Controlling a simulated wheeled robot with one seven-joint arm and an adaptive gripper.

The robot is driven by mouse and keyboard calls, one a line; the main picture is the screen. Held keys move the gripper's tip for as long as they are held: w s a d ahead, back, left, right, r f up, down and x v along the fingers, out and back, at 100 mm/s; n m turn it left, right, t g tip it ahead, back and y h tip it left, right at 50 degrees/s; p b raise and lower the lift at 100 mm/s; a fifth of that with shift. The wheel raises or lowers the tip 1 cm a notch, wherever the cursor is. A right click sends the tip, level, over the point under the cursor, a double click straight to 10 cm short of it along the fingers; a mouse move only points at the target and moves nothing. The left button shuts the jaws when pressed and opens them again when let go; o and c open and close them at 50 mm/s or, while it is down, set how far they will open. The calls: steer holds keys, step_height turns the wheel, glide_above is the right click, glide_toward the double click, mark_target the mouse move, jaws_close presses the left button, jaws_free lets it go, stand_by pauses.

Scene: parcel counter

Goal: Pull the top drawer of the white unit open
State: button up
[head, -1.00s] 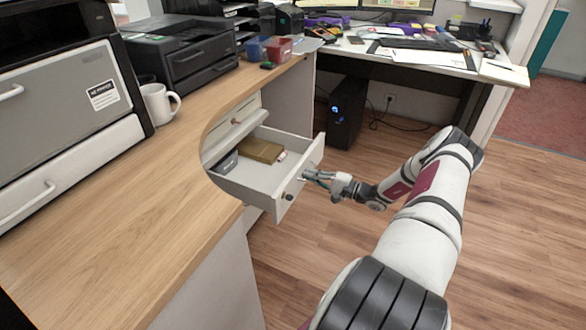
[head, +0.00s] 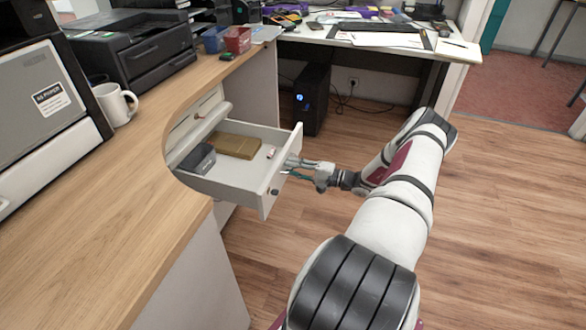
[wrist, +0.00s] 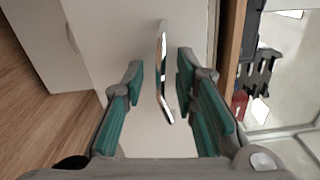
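The white unit's top drawer (head: 226,182) stands well open under the wooden counter, seen in the head view. Inside lie a brown box (head: 237,146), a dark grey object (head: 198,158) and a small light item. My gripper (head: 291,163) is at the outer face of the drawer front. In the wrist view, a shiny bar handle (wrist: 164,75) stands on the white front. My gripper's teal-padded fingers (wrist: 158,90) are apart, one on each side of the handle, with gaps visible. Whether either pad touches the bar is unclear.
The wooden counter (head: 110,215) overhangs the drawer, with a white mug (head: 116,104) and black printer (head: 135,48) on it. A desk (head: 380,45) with a black computer tower (head: 311,98) below stands behind. Wooden floor (head: 490,230) on the right is clear.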

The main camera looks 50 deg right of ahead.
steer(key=v, duration=1.2)
steer(key=shift+r, duration=0.15)
stand_by(0.4)
